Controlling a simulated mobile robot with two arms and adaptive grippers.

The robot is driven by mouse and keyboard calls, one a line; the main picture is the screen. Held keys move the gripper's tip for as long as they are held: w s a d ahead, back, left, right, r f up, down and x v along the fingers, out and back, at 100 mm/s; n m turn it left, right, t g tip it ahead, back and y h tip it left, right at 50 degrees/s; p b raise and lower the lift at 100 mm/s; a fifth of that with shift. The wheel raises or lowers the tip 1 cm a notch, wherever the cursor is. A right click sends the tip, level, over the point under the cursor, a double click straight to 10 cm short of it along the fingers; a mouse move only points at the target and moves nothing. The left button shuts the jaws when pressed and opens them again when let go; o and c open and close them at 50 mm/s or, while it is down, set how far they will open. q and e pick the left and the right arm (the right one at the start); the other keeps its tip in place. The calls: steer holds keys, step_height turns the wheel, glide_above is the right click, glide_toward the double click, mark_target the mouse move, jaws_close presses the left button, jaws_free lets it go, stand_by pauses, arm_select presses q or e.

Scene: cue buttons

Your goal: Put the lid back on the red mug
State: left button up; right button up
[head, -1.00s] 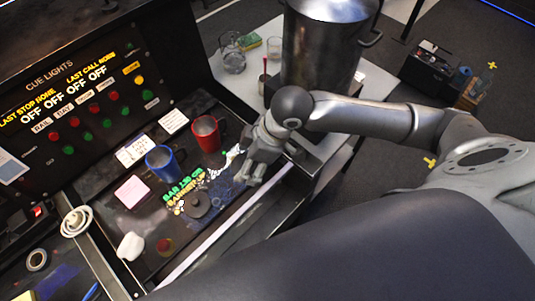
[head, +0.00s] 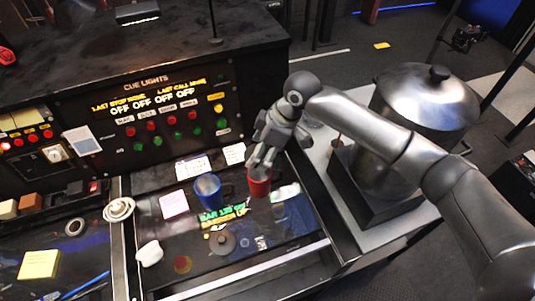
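The red mug (head: 259,186) stands on the dark desk panel, right of the blue mug (head: 207,189). My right gripper (head: 262,163) points down at the red mug, with its fingertips at or just above the rim. The fingers hide part of the mug's top. I cannot tell whether they touch it or how far apart they are. A dark round disc with a small knob, which looks like the lid (head: 222,242), lies flat on the panel in front of the mugs. My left gripper is not in view.
A pink note (head: 174,204), a white lump (head: 150,253) and a white ringed object (head: 119,209) lie left of the lid. The cue-light panel (head: 163,112) rises behind the mugs. A big metal pot (head: 425,98) stands at the right.

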steer(key=shift+f+b, duration=0.5)
steer(key=shift+f, duration=0.05)
step_height(320, 180, down, 3)
steer(key=b, duration=0.3)
step_height(320, 180, down, 2)
steer(key=shift+f+b, duration=0.1)
steer(key=shift+b, duration=0.3)
steer(key=shift+p, duration=0.8)
stand_by(0.5)
steer(key=shift+f, duration=0.1)
stand_by(1.0)
steer(key=shift+p, duration=0.6)
stand_by(0.5)
